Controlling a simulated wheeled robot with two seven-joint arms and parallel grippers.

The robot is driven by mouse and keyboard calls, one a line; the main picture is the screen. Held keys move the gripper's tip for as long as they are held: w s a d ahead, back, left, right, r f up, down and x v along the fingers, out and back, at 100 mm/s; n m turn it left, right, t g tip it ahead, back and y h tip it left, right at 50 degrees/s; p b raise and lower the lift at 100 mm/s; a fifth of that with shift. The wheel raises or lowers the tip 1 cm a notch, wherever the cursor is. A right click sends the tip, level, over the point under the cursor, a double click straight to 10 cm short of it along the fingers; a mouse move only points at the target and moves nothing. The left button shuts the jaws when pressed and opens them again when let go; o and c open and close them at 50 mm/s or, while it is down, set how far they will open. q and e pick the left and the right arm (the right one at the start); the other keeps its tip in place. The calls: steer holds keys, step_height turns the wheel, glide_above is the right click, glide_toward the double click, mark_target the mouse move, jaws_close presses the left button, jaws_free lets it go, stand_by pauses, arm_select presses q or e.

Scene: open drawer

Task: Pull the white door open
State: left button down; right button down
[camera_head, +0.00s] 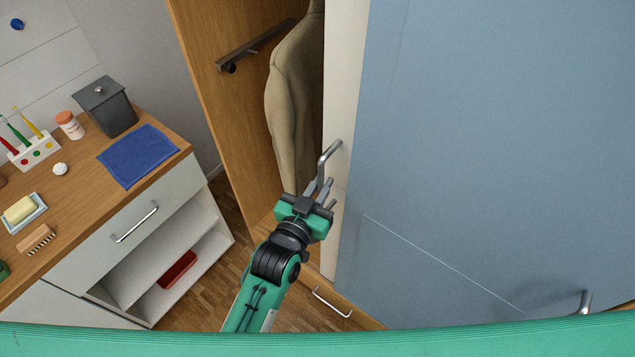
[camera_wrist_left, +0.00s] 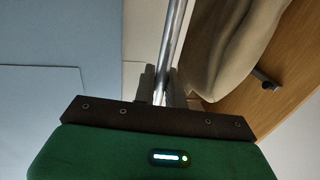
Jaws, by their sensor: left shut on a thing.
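The white door (camera_head: 346,80) shows as a narrow upright strip in the head view, between the open wardrobe interior and a large blue panel. Its silver bar handle (camera_head: 328,158) stands out from its face. My left gripper (camera_head: 323,191) is shut on the lower part of this handle. In the left wrist view the handle (camera_wrist_left: 172,45) runs up from between the gripper's fingers (camera_wrist_left: 160,90), with the white door (camera_wrist_left: 138,35) behind it. My right gripper is not in view.
The blue panel (camera_head: 480,130) fills the right, with its own handle (camera_head: 585,302) low down. A beige coat (camera_head: 292,105) hangs inside the wardrobe. A wooden counter (camera_head: 75,205) with small items stands at left. Wood floor (camera_head: 215,285) shows between counter and wardrobe.

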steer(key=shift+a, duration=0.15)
arm_select(q)
steer(key=c, duration=1.7)
jaws_free()
steer(key=shift+o, duration=0.7)
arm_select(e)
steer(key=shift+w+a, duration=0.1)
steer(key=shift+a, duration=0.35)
arm_select(q)
steer(key=shift+a, duration=0.1)
